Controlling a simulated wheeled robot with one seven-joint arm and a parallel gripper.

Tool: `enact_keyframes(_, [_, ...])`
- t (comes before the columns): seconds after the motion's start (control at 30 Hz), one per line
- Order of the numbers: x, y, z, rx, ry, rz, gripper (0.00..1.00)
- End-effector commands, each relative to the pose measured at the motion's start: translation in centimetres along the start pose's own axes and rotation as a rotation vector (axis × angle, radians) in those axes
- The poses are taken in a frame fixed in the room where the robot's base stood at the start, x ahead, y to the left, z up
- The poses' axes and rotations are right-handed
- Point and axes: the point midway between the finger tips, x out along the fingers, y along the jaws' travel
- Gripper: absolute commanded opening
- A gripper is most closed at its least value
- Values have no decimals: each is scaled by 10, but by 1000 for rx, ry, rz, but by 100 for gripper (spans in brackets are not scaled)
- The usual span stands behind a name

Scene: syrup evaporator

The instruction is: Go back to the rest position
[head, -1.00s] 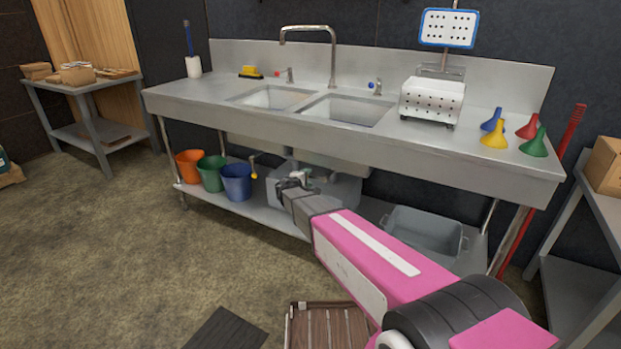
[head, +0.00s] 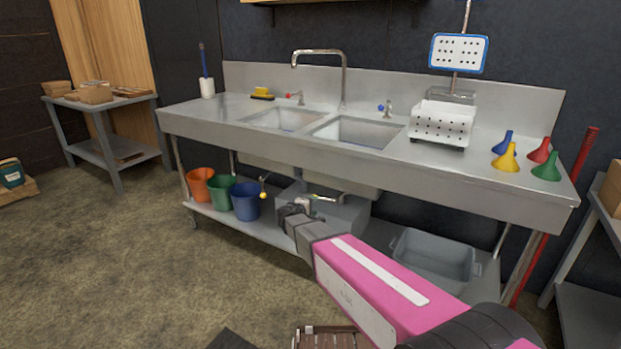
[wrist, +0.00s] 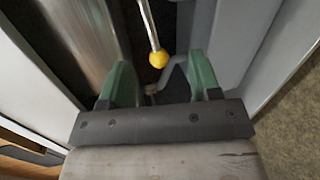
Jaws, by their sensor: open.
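My gripper (head: 291,212) reaches forward in front of the sink counter (head: 350,165), at about the height between its top and its lower shelf. In the wrist view my gripper (wrist: 160,88) shows two green fingers spread apart. A metal rod with a yellow ball end (wrist: 158,59) lies ahead of the fingertips, between them in the picture. The yellow ball also shows in the head view (head: 263,194), just left of my gripper. I see nothing held between the fingers. My pink arm (head: 370,290) extends from the lower right.
Orange (head: 200,185), green (head: 220,190) and blue (head: 245,202) buckets and a grey tub (head: 435,262) stand on the lower shelf (head: 275,232). A grey box (head: 340,215) sits under the sinks.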

Motion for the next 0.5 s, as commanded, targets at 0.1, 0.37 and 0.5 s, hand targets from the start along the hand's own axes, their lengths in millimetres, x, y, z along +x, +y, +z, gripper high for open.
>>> enact_keyframes(0.1, [6,-12,51,80,-78,-112,57])
enact_keyframes(0.37, [2,-55,165,319,-276,-445,57])
enact_keyframes(0.5, [-13,-78,214,451,-370,-627,57])
